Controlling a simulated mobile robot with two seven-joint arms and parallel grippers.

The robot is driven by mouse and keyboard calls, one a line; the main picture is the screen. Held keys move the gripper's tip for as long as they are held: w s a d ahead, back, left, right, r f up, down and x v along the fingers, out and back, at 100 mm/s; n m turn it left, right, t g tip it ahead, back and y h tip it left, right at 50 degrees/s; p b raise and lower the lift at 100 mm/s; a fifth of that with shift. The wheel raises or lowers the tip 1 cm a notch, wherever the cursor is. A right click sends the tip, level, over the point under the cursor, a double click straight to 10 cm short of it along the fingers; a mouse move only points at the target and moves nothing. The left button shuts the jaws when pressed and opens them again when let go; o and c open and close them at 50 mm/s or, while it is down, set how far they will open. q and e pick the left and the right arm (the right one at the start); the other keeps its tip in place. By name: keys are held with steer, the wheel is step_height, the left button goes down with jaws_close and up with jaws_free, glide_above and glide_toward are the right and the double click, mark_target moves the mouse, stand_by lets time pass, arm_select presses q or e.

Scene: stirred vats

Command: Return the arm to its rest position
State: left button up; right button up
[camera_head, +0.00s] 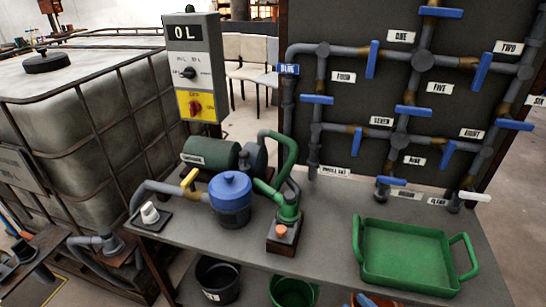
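Neither of my grippers shows in the head view, and I see no part of my arms that I can be sure of. The grey workbench (330,222) stands in front of me with its top in plain view. A green tray (408,258) with two handles sits on its right part. A blue-lidded pot (230,195) and a green pump (287,212) on a block with an orange button (281,231) stand on its left part.
A dark panel (430,85) with grey pipes and several blue-handled valves rises behind the bench. A control box (193,65) stands at the back left, beside a caged tank (75,110). Dark (217,280) and green (293,291) buckets are below the bench.

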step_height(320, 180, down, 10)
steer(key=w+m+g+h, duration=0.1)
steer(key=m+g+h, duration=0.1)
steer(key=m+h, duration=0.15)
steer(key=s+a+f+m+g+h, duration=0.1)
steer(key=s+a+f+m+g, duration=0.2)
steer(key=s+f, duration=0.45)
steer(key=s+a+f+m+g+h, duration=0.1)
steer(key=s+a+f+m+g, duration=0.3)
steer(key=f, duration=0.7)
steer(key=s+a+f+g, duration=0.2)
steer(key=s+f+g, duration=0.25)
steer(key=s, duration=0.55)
arm_select(q)
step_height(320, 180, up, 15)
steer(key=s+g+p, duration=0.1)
steer(key=p, duration=1.4)
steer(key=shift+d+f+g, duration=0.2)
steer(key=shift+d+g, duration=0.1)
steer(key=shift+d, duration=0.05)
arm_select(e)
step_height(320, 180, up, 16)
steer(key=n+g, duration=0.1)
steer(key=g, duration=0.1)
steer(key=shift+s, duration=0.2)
